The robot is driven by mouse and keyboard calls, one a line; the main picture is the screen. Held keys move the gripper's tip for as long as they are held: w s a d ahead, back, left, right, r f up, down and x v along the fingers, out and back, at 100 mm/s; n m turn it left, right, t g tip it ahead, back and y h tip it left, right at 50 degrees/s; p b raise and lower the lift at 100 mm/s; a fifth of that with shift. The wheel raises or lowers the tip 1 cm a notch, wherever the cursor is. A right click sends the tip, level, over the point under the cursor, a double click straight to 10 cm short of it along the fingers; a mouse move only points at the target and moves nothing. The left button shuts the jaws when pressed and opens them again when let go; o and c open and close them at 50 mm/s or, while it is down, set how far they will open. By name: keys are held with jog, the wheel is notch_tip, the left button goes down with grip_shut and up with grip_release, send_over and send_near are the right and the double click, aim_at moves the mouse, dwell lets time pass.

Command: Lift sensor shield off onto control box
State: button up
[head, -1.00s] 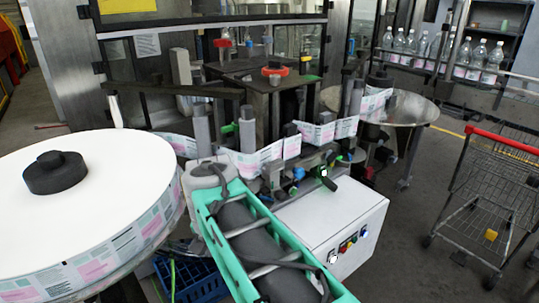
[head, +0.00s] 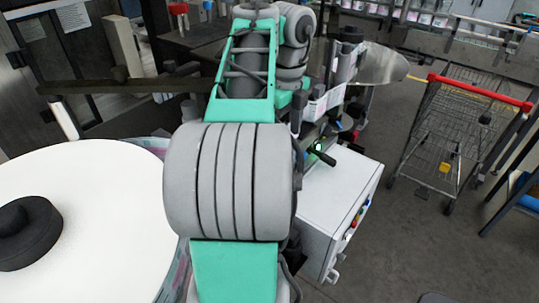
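The control box (head: 338,190) is a white cabinet right of my arm in the head view. Its top is bare where it shows, and buttons sit on its right-hand face. A small black part with a green light (head: 320,152) stands at the box's back edge. I cannot tell whether this is the sensor shield, and I pick out no other part as the shield. My arm fills the middle of the view and hides much of the labeller. My gripper is not in view.
A large white label reel (head: 105,190) with a black hub (head: 28,232) fills the lower left. A shopping cart (head: 450,130) with a red handle stands at the right. A round metal table (head: 385,62) is at the back. Grey floor lies open between box and cart.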

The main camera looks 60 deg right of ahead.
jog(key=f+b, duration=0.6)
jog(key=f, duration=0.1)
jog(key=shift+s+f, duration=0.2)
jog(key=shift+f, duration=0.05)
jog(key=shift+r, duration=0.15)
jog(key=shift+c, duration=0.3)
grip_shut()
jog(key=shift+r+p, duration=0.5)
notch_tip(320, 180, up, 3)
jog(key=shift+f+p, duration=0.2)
jog(key=shift+p, duration=1)
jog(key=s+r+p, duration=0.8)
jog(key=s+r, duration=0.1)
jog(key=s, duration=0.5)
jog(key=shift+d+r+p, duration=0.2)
jog(key=shift+p, duration=0.2)
